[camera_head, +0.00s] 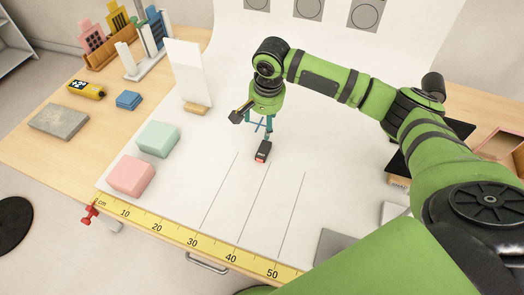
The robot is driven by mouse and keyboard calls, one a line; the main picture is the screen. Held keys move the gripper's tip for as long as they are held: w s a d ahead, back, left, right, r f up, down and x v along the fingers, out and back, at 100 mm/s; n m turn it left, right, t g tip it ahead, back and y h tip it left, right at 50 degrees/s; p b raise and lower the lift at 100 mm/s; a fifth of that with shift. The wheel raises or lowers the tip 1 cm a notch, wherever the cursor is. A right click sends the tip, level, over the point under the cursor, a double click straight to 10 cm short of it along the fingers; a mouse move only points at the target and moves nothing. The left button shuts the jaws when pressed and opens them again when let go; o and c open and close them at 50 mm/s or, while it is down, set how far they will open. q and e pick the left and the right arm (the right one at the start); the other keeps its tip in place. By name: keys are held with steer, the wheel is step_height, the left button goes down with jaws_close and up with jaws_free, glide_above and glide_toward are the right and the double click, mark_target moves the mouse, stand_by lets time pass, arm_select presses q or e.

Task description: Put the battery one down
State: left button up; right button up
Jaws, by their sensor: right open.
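The battery (262,152) is a small black block with a red end and a pale marking. It appears to rest on the white sheet near the upper ends of the thin drawn lines. My right gripper (265,133) reaches down from the green arm, just behind and above the battery. Its blue fingers are open; whether they touch the battery is too small to tell. My left gripper is out of view.
A yellow ruler (155,223) runs along the front edge. Pink (131,175) and mint (158,138) blocks stand left, near a white upright panel (189,75). A grey plate (333,245) lies at front right. The sheet around the lines is clear.

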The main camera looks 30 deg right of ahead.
mark_target(266, 149)
steer(key=s+g, duration=0.1)
steer(key=s+m, duration=0.1)
steer(key=s, duration=0.1)
steer(key=shift+s+f+g, duration=0.25)
steer(key=shift+f+g, duration=0.15)
steer(key=shift+w+a+f+p, duration=0.1)
steer(key=shift+f+p, duration=0.1)
steer(key=shift+f, duration=0.95)
steer(key=shift+s+a+f+p, duration=0.15)
steer(key=shift+f+p, duration=0.1)
steer(key=shift+f, duration=0.9)
steer(key=shift+w+a+f+p, duration=0.1)
steer(key=shift+w+f+p, duration=0.1)
steer(key=shift+f, duration=0.95)
steer(key=c, duration=1.4)
steer(key=shift+r, duration=0.15)
